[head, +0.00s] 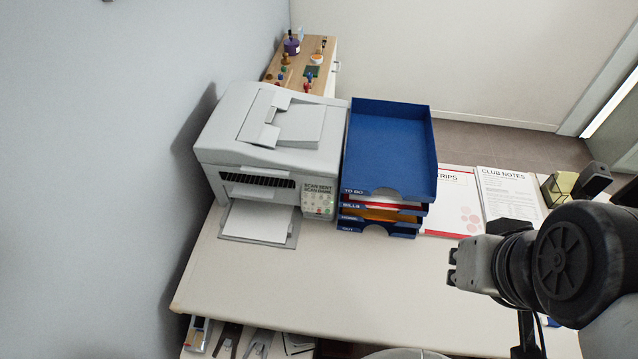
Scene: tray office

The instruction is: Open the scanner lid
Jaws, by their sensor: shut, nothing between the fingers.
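The scanner is a light grey printer-scanner (272,151) at the left back of the desk, against the wall. Its lid (225,130), with a document feeder on top, lies flat and shut on the body. A sheet of paper (258,221) sits in its front output tray, and a small button panel is at its front right. My gripper (452,267) is at the right, above the desk, well to the right of the scanner and in front of it. It points left, is shut and holds nothing.
A stack of blue letter trays (392,140) stands close against the scanner's right side. Papers (508,193) lie right of it. A wooden-topped cabinet (328,45) with small items stands behind. The desk's front left (270,285) is clear.

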